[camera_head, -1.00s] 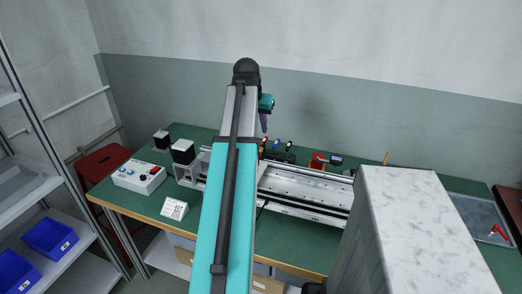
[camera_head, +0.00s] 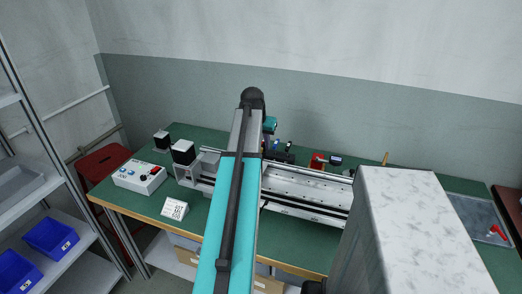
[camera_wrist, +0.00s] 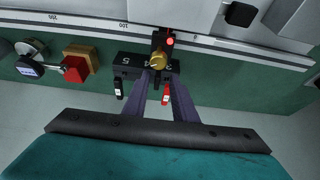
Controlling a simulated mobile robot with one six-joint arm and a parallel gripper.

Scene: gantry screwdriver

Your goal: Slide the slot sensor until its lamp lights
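The slot sensor (camera_wrist: 163,38) is a small dark block at the scaled rail in the wrist view, with a brass knob (camera_wrist: 157,61) below it. A bright red spot shows on the sensor's face. My gripper (camera_wrist: 160,76) points at the sensor, its two purple fingers apart, tips just below the knob. I cannot tell whether the tips touch anything. In the head view my arm covers the sensor and most of the gripper.
A numbered black rack (camera_wrist: 127,59) holds a black-handled tool (camera_wrist: 118,88) and a red-handled tool (camera_wrist: 166,94) close to my fingers. A red part on a wooden block (camera_wrist: 77,65) and a round gauge (camera_wrist: 30,62) stand to the left. The gantry (camera_head: 310,190) stands on the green bench.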

